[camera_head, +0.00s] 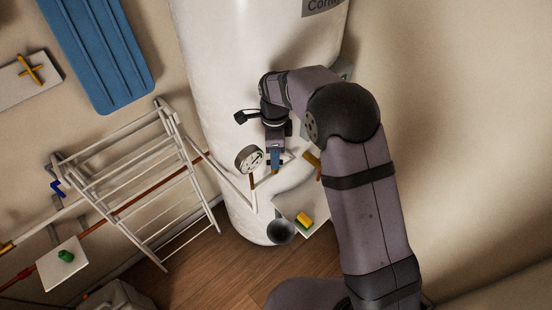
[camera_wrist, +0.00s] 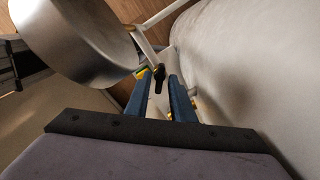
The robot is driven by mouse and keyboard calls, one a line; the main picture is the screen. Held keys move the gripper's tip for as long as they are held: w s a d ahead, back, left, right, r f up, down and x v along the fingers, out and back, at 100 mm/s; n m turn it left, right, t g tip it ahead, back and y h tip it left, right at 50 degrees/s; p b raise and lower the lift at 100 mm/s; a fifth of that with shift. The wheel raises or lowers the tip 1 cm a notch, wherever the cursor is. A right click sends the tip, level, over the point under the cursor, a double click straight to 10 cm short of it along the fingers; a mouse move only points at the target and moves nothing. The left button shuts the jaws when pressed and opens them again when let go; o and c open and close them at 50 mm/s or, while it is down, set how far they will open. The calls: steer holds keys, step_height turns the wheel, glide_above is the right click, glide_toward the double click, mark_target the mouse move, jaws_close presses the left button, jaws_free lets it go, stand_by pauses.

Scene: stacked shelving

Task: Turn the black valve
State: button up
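The black valve (camera_wrist: 159,78) is a small dark handle on a white pipe. In the wrist view it shows between the tips of my gripper's two blue fingers (camera_wrist: 158,92). The fingers are apart, with a visible gap on each side of the handle. I cannot tell whether the handle lies between the tips or slightly beyond them. In the head view my gripper (camera_head: 275,168) points down in front of the white tank, just right of the round gauge. I cannot make out the black valve there.
The round gauge (camera_head: 249,158) is close on the left of my gripper; its metal body (camera_wrist: 80,38) fills the upper left of the wrist view. The white tank (camera_head: 262,50) stands close behind. A yellow-and-green item (camera_head: 304,219) sits lower right. A white drying rack (camera_head: 135,185) stands left.

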steer(key=shift+r+p, duration=1.9)
steer(key=shift+r, duration=0.6)
steer(key=shift+n, duration=0.3)
steer(key=shift+c, duration=0.4)
